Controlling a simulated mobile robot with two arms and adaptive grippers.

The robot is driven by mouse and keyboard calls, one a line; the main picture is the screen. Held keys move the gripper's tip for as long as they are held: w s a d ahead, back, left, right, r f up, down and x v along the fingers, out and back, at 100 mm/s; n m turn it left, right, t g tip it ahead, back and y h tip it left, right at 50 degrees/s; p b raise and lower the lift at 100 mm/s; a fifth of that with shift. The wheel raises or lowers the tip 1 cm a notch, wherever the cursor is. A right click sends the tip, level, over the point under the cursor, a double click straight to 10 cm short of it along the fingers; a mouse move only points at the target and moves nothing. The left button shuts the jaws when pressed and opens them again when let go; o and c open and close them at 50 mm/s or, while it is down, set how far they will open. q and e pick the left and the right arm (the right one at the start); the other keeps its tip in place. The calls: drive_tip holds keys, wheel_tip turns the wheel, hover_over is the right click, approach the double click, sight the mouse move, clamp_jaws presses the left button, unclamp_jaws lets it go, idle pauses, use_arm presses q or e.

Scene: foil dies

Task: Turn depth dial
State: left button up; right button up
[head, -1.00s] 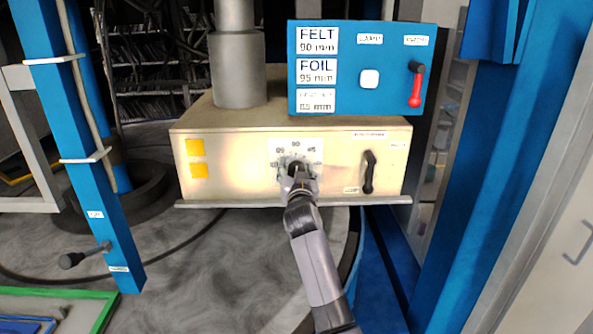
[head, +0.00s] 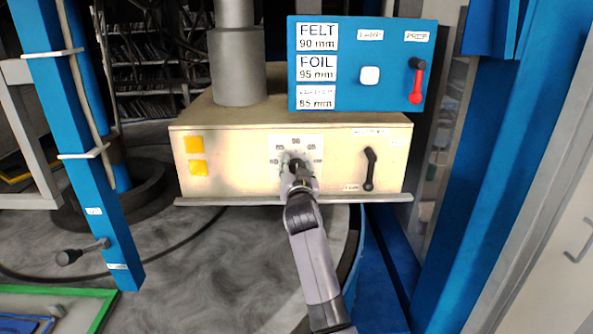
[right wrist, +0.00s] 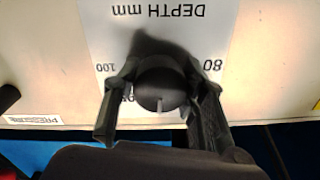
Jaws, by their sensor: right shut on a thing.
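The dark round depth dial (right wrist: 160,82) sits on a white scale plate (head: 309,144) on the front of the cream box. In the right wrist view the scale is upside down, with "DEPTH mm", 80 and 100 readable. A pale pointer line on the dial points to the bottom of that view; the number there is hidden. My right gripper (head: 297,170) is at the dial. In the right wrist view its two fingers (right wrist: 158,108) are shut on the dial, one on each side. My left gripper is not in view.
A blue panel (head: 387,42) above the box lists FELT 90 mm, FOIL 95 mm and a third 85 mm line. It carries a white button (head: 370,75) and a red-handled lever (head: 416,82). A black lever (head: 369,169) is right of the dial. A blue post (head: 85,150) stands left.

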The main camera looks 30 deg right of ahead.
drive_tip(key=shift+f+m+b, duration=0.15)
drive_tip(key=shift+m+b, duration=0.5)
drive_tip(key=shift+m, duration=0.05)
drive_tip(key=m+b, duration=0.1)
drive_tip(key=m, duration=0.1)
drive_tip(key=shift+m+b, duration=0.9)
drive_tip(key=shift+m, duration=1.3)
drive_tip(key=o, duration=1.2)
drive_tip(key=shift+c, duration=0.2)
